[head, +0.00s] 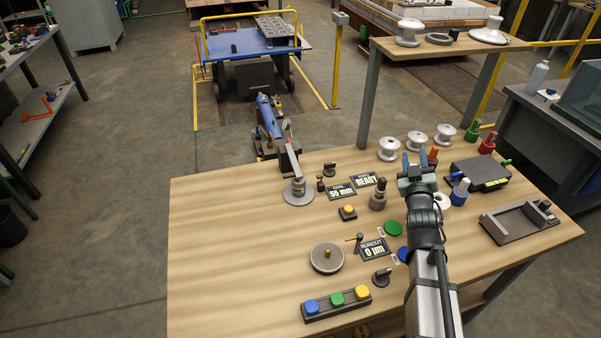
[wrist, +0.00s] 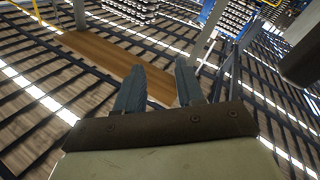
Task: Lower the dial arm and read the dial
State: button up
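A small dark post with a thin brass-coloured arm (head: 353,239) stands beside a display labelled RUNOUT (head: 375,249), which reads 0 µm. I take this for the dial arm; its exact tilt is too small to tell. A round grey turntable (head: 327,259) is left of it. A second display, labelled DIAL (head: 342,191), seems to read 56 mm. My gripper (head: 422,157) is above the table's right half, away from the brass arm. In the wrist view its two blue-grey fingers (wrist: 160,88) are apart with nothing between them.
A READY display (head: 366,181) lies behind. A blue arm-like device (head: 268,116) reaches to a grey stepped disc (head: 298,191). White insulators (head: 389,149), a black box (head: 479,174) and a tray (head: 520,222) are right. A button bar (head: 337,302) is in front. The table's left (head: 225,245) is clear.

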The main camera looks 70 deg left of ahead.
jog(key=s+f+n+g, duration=0.2)
jog(key=s+n, duration=0.4)
jog(key=s, duration=0.5)
jog(key=s+f+n+g, duration=0.3)
jog(key=s+n, duration=0.3)
jog(key=s, duration=0.5)
jog(key=s+f+n+g, duration=0.2)
jog(key=s+n, duration=0.3)
jog(key=s, duration=0.6)
jog(key=shift+s+d+f+n+g, duration=0.1)
jog(key=shift+s+f+n+g, duration=0.25)
jog(key=shift+g, duration=0.25)
jog(key=a, duration=1.3)
jog(key=shift+a+f, duration=0.3)
jog(key=shift+a, duration=0.1)
jog(key=shift+c, duration=0.2)
grip_shut()
